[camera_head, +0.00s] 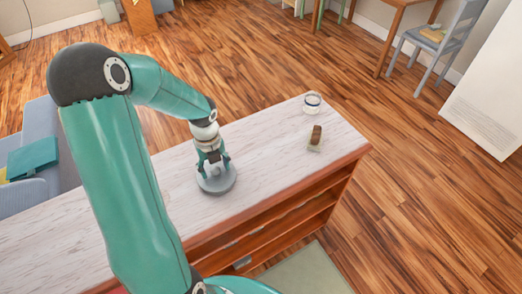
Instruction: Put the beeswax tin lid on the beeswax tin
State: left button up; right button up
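A low, round grey piece (217,182) lies on the pale wooden shelf top (265,150). It looks like the beeswax tin or its lid; I cannot tell which, or whether both are there. My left gripper (214,165) points down right above it, with its two fingers apart and their tips close to or touching its upper side. I cannot tell whether they hold anything. A small round white and clear container (312,103) with a dark band stands at the far right end of the top. My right gripper is out of view.
A small brown-topped block or brush (316,136) stands near the right end of the top. The surface between it and the grey piece is clear. Open shelves (285,228) lie below the front edge. A grey-blue sofa (40,155) is at left.

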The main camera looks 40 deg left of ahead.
pick_arm(q)
jog(key=shift+r, duration=0.15)
dwell(0.4)
jog(key=shift+r+p, duration=3.75)
jog(key=shift+r, duration=0.15)
